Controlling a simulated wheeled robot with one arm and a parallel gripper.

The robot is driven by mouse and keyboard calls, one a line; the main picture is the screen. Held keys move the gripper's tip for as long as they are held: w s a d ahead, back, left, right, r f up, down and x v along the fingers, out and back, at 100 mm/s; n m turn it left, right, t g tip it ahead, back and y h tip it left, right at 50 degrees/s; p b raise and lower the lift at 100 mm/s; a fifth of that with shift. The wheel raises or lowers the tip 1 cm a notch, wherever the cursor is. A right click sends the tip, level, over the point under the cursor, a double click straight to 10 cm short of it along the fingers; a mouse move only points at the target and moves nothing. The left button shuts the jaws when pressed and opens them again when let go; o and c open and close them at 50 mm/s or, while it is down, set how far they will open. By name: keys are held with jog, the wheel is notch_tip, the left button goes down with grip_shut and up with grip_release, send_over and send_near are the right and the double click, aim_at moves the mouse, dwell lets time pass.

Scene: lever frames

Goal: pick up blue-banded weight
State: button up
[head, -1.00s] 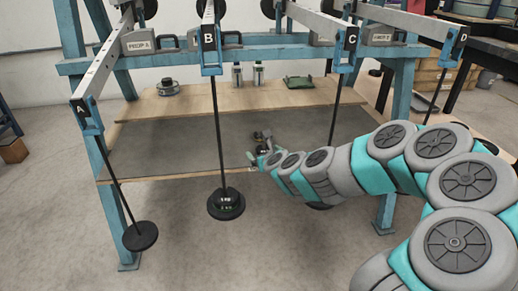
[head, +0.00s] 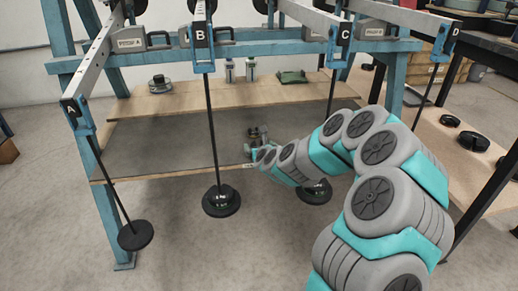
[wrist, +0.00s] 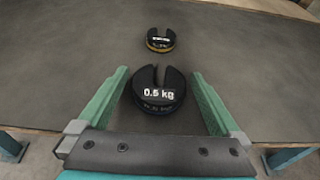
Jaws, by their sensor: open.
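The blue-banded weight (wrist: 158,93) is a black slotted disc marked 0.5 kg, with a dark blue rim low on its side. In the wrist view it lies on the grey shelf mat, its slot facing away from me. My gripper (wrist: 158,88) is open, with one green finger on either side of the weight; I cannot tell whether they touch it. In the head view my gripper (head: 250,148) is small and partly hidden by my arm, over the lower shelf. The weight cannot be told apart there.
A second slotted weight with a yellow band (wrist: 160,40) lies farther back. Hanging rods with discs stand in front of the shelf (head: 150,134), including rod B's disc (head: 221,201) and rod A's disc (head: 135,236). More black weights (head: 473,141) lie on the right bench.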

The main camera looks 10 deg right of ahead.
jog(key=shift+w, duration=0.15)
jog(key=shift+c, duration=0.4)
jog(key=c, duration=1.5)
